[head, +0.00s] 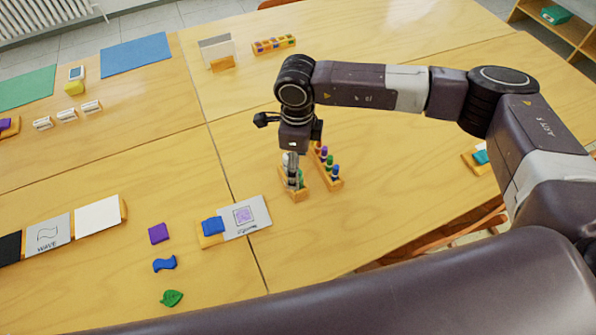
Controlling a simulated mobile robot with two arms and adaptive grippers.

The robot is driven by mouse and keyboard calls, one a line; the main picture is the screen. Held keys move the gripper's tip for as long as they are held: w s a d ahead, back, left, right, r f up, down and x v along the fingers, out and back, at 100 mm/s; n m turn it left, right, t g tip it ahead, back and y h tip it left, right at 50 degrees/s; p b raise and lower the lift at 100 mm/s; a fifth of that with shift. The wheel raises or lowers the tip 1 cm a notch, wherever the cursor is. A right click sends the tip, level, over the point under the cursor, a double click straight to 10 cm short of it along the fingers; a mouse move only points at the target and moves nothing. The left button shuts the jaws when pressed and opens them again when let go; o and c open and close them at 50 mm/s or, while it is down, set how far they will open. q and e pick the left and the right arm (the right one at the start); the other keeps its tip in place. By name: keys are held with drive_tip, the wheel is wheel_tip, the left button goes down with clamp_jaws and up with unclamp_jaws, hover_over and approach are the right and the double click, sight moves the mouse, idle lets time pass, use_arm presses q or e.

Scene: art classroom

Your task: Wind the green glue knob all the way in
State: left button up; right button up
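Two wooden racks stand on the table below my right gripper (293,178). The right rack (338,185) holds a row of small glue pieces with coloured knobs; a green knob (332,172) is at its near end. The left rack (299,196) is partly hidden by the gripper, and a bit of green (301,178) shows beside the fingers there. My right gripper points down over the left rack. Its fingers look close together, but whether they hold anything cannot be made out. My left gripper is not in view.
A blue stamp block and printed card (245,216) lie left of the racks. Purple (159,233), blue (164,264) and green leaf (172,298) shapes lie nearer. A small coloured tray (273,44) stands farther back.

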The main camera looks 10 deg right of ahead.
drive_tip(key=shift+f+b, duration=1.15)
drive_tip(key=shift+f, duration=0.05)
idle(0.4)
drive_tip(key=c, duration=1.6)
drive_tip(key=shift+o, duration=0.2)
drive_tip(key=shift+n+b, duration=2.3)
drive_tip(key=shift+n, duration=0.5)
drive_tip(key=shift+n+b, duration=1.75)
drive_tip(key=shift+n, duration=0.85)
drive_tip(key=shift+n+b, duration=0.3)
drive_tip(key=shift+b, duration=0.1)
